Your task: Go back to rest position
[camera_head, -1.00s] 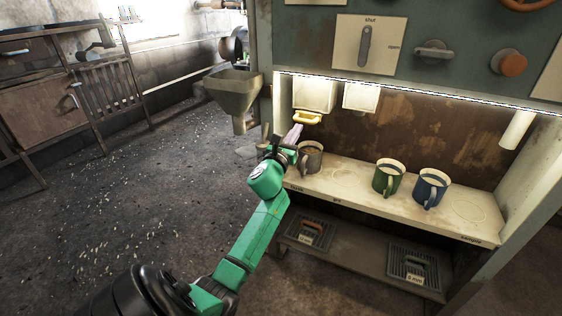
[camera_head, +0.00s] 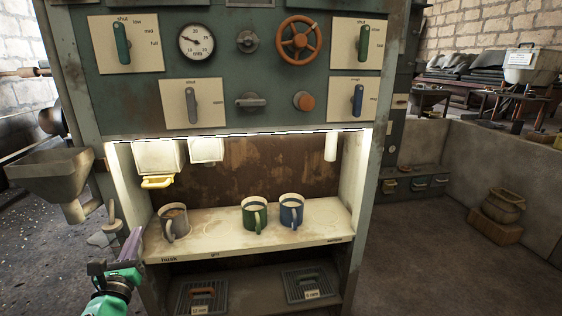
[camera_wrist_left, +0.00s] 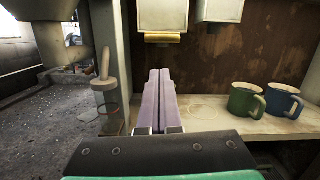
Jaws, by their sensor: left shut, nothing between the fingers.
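My left gripper (camera_head: 133,243) is at the lower left of the head view, beside the left end of the machine's shelf (camera_head: 215,240). Its purple fingers also show in the left wrist view (camera_wrist_left: 160,98), pressed together with nothing between them. A grey mug (camera_head: 174,226) with brown contents stands on the shelf just right of the gripper. A green mug (camera_head: 250,216) and a blue mug (camera_head: 288,213) stand further right. The green mug (camera_wrist_left: 241,101) and blue mug (camera_wrist_left: 277,104) also show in the left wrist view. My right gripper is not in view.
The control panel (camera_head: 233,70) with levers, a gauge and a red wheel is above the shelf. A metal funnel (camera_head: 52,175) juts out on the left. A yellow-handled spout box (camera_head: 155,158) hangs over the grey mug. Open floor (camera_head: 420,235) lies to the right.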

